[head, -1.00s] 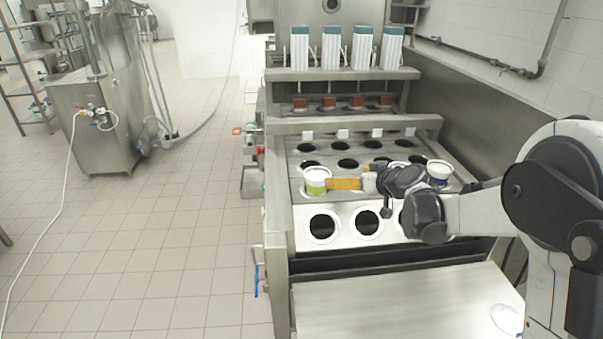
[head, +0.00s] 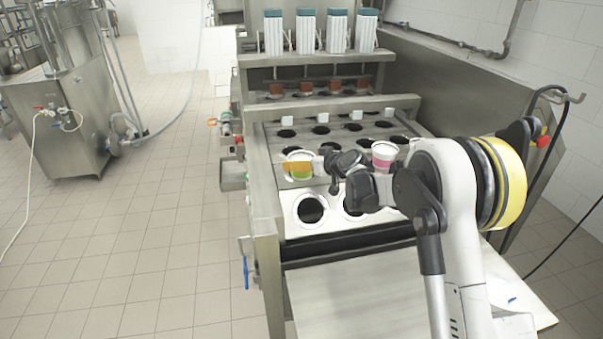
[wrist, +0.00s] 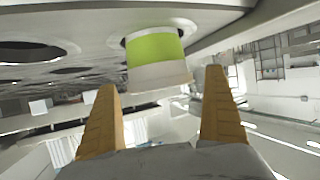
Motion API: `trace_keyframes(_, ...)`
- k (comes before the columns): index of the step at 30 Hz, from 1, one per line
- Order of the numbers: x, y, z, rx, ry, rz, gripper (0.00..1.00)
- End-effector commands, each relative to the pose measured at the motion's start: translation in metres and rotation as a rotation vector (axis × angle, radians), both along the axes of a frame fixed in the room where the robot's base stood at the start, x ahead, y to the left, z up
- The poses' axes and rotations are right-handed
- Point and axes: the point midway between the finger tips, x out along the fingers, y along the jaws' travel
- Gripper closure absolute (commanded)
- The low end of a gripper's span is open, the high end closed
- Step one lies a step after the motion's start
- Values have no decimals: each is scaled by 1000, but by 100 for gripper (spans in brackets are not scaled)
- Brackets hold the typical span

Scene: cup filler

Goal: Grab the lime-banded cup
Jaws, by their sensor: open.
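The lime-banded cup (head: 301,176) is white with a lime band and sits upright in a hole at the left of the near row of the metal plate. My gripper (head: 297,168) is at this cup, and one orange finger crosses in front of it, hiding part of its side. In the wrist view, where the scene looks inverted, the cup (wrist: 155,48) shows its lime band and white rim part. My gripper (wrist: 160,80) is open there, one orange finger to each side of the cup, with visible gaps. I see no contact.
A pink-banded cup (head: 384,154) stands to the right, close to my arm. Several empty dark holes lie behind, and a white-rimmed row of holes (head: 311,208) is in front. A crossbar (head: 330,110) spans behind the plate.

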Motion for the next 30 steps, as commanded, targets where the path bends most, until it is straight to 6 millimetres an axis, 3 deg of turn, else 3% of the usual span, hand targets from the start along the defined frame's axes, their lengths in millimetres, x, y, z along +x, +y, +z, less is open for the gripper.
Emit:
trace_keyframes(3,9,7,-6,1,1,0,0)
trace_keyframes(9,10,7,-4,1,0,-1,0)
trace_keyframes(15,10,7,-4,0,0,-1,59)
trace_keyframes(30,10,7,4,1,0,-1,60)
